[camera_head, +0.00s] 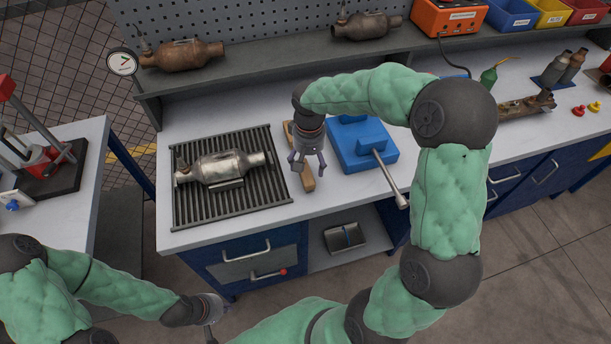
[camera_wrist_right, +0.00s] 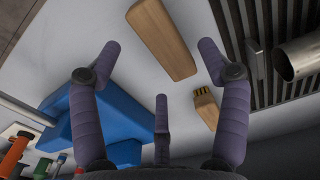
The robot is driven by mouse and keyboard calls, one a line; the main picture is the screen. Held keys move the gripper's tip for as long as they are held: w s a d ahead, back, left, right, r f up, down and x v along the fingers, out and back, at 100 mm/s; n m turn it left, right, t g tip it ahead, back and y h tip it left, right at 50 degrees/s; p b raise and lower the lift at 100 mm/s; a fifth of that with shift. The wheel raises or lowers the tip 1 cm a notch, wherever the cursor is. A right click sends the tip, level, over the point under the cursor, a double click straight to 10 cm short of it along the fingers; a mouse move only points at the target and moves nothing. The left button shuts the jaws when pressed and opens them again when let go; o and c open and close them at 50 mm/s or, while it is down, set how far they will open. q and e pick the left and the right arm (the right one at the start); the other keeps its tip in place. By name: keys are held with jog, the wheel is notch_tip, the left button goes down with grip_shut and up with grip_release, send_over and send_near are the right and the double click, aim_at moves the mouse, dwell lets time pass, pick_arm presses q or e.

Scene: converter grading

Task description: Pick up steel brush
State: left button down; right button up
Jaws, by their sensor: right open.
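A wooden-handled piece lies on the bench under my right gripper (camera_head: 308,166), and its near end (camera_head: 306,184) shows in the head view. In the right wrist view a plain wooden block (camera_wrist_right: 163,40) lies ahead of the spread fingers (camera_wrist_right: 160,62). A smaller wooden piece with dark slots at one end (camera_wrist_right: 207,108) lies beside the right-hand finger. I cannot tell which of them is the steel brush, or whether they join. My right gripper is open, empty and above the bench. My left gripper (camera_head: 212,312) is low at the front, its fingers unclear.
A black slatted grate (camera_head: 250,195) with a metal converter (camera_head: 222,168) lies to the left. A blue tool (camera_head: 362,143) with a long metal lever (camera_head: 390,182) stands close on the right. A shelf with two more converters (camera_head: 185,55) is behind.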

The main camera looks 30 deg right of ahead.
aim_at(308, 169)
notch_tip(308, 169, down, 5)
jog(key=shift+w+r+b, duration=0.1)
jog(key=shift+w+b, duration=0.05)
jog(key=shift+b, duration=0.7)
jog(key=c, duration=1.3)
